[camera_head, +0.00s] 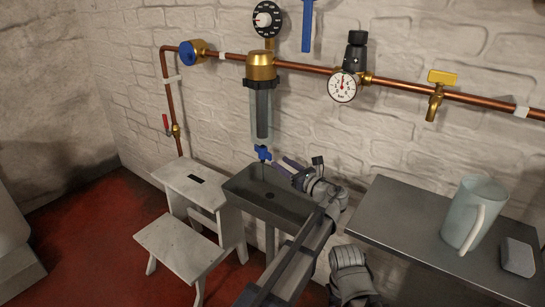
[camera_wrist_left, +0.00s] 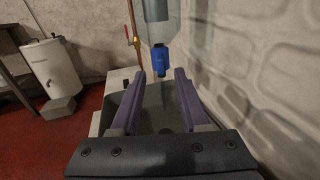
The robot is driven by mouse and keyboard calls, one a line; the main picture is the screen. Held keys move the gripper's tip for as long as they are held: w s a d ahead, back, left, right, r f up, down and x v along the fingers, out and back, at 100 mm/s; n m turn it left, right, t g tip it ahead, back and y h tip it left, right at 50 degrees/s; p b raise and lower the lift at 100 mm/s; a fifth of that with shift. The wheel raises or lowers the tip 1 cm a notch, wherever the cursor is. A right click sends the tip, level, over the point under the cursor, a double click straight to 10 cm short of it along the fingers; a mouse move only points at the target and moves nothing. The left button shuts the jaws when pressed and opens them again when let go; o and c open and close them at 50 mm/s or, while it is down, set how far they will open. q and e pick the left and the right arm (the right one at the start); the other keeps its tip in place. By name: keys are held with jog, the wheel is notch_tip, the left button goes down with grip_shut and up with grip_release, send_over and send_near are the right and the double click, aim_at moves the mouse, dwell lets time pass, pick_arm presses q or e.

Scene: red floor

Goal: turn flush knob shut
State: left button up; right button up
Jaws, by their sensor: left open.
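The blue flush knob (camera_head: 263,153) sits at the bottom of the clear filter housing (camera_head: 261,115), which has a brass head and a dark cartridge inside. My left gripper (camera_head: 284,165) is open with purple fingers, just right of and slightly below the knob in the head view. In the left wrist view, the knob (camera_wrist_left: 160,60) shows ahead, in line with the gap between the fingertips (camera_wrist_left: 159,73). The fingers look apart from the knob. My right gripper does not show.
A grey sink (camera_head: 238,194) lies under the filter. A white step stool (camera_head: 180,250) stands to its left. At right, a metal table (camera_head: 390,215) bears a pale jug (camera_head: 462,225) and a grey block (camera_head: 518,257). Copper pipe (camera_head: 310,68) with a gauge (camera_head: 342,86) runs along the wall.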

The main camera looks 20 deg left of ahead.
aim_at(271, 156)
pick_arm(q)
jog(key=shift+x, duration=3.15)
jog(key=shift+c, duration=0.2)
grip_shut()
